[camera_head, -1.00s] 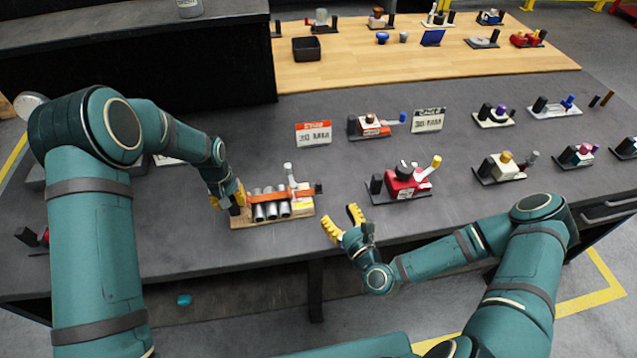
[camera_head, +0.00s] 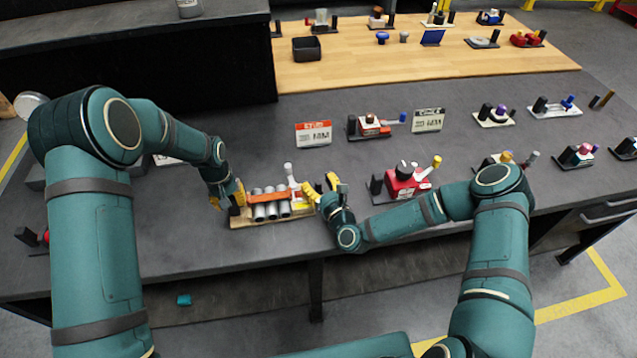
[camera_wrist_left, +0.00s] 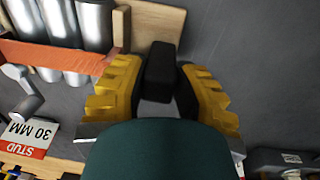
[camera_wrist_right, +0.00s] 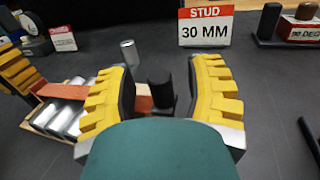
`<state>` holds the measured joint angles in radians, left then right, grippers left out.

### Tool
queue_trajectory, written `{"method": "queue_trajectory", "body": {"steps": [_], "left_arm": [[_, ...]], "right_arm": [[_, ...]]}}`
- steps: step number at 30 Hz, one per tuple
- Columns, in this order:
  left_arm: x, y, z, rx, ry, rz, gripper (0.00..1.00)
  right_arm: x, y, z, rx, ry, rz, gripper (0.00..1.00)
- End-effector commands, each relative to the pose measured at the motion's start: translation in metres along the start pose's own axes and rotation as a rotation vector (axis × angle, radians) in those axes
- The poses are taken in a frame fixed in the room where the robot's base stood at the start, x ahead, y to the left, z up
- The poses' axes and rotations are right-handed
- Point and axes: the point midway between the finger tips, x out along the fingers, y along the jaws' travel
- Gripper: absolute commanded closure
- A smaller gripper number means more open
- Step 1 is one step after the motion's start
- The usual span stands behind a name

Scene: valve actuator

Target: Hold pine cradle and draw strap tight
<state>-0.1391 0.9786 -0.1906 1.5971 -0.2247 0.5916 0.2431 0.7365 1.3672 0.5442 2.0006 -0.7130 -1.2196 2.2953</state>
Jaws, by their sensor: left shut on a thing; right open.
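The pine cradle (camera_head: 262,222) lies on the grey bench with several steel cylinders (camera_head: 271,210) side by side on it. An orange strap (camera_head: 266,197) runs across them; it also shows in the left wrist view (camera_wrist_left: 52,55). My left gripper (camera_head: 229,199) is shut on the black post (camera_wrist_left: 160,75) at the cradle's left end. My right gripper (camera_head: 321,188) is open at the cradle's right end. In the right wrist view, a black tab (camera_wrist_right: 161,92) at the strap's end stands between its spread fingers. I cannot tell whether they touch it.
A red STUD 30 MM sign (camera_head: 313,134) stands behind the cradle. A red valve unit (camera_head: 405,184) stands right of my right gripper, close to its forearm. More small fixtures line the right of the bench.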

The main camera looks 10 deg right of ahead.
Motion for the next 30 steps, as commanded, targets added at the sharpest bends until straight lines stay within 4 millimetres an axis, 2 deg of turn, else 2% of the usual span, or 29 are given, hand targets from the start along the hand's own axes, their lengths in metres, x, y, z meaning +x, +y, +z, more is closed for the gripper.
{"method": "queue_trajectory", "body": {"steps": [8, 12, 13, 19, 27, 30], "left_arm": [[-0.001, 0.001, -0.001, 0.000, 0.002, 0.001, 1.00], [-0.001, 0.001, -0.001, 0.000, 0.002, 0.001, 1.00], [-0.001, 0.001, -0.001, 0.000, 0.002, 0.001, 1.00], [-0.001, 0.001, -0.001, 0.000, 0.002, 0.001, 1.00], [-0.001, 0.000, -0.001, -0.001, 0.002, 0.000, 1.00], [-0.001, -0.001, -0.001, -0.001, 0.002, 0.000, 1.00]], "right_arm": [[0.001, 0.000, 0.000, 0.000, 0.000, 0.000, 0.49], [0.001, 0.000, 0.000, 0.000, 0.000, 0.000, 0.98], [0.001, 0.000, 0.000, 0.000, 0.000, 0.000, 1.00], [0.000, -0.003, 0.000, -0.001, 0.000, -0.001, 1.00], [-0.008, -0.033, 0.000, -0.002, 0.000, -0.006, 1.00], [-0.008, -0.033, 0.000, -0.002, -0.001, -0.002, 1.00]]}}
